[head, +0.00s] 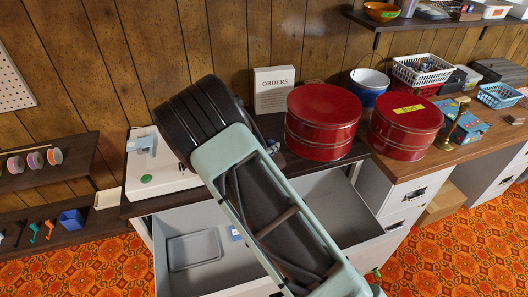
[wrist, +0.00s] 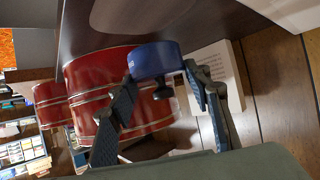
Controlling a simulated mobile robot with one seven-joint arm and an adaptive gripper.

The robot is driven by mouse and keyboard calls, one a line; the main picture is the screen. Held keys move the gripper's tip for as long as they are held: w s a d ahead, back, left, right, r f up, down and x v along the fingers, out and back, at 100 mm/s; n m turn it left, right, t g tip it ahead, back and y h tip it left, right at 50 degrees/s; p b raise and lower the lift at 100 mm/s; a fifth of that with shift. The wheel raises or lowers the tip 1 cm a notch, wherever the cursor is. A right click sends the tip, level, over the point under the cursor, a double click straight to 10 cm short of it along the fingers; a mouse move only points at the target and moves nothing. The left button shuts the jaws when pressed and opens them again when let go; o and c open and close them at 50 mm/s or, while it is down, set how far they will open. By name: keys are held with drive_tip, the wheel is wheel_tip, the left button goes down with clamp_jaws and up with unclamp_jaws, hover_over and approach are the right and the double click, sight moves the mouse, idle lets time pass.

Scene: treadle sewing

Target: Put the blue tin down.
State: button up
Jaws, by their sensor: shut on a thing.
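The blue tin (wrist: 155,60) is a small, round, dark blue tin, seen in the wrist view between the two fingers of my gripper (wrist: 160,76). My gripper is shut on it. Beyond it in that view are a large red tin (wrist: 125,85) and the white ORDERS box (wrist: 212,68). In the head view my arm covers most of the gripper and the blue tin; I cannot tell whether the tin touches the tabletop.
Two red tins (head: 322,112) (head: 405,122) stand right of my arm, the right one with a yellow label. The ORDERS box (head: 273,90) stands behind. A drawer (head: 335,200) is open below, with a grey tray (head: 194,250) inside. A white-and-blue bucket (head: 369,88) stands behind the tins.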

drive_tip(key=shift+w+a+f, duration=0.2)
drive_tip(key=shift+w+f, duration=0.6)
drive_tip(key=shift+f, duration=1.7)
drive_tip(key=shift+f, duration=0.15)
drive_tip(key=o, duration=1.2)
drive_tip(key=shift+o, duration=0.2)
drive_tip(key=shift+r, duration=0.25)
drive_tip(key=v, duration=1.2)
drive_tip(key=shift+f, duration=0.15)
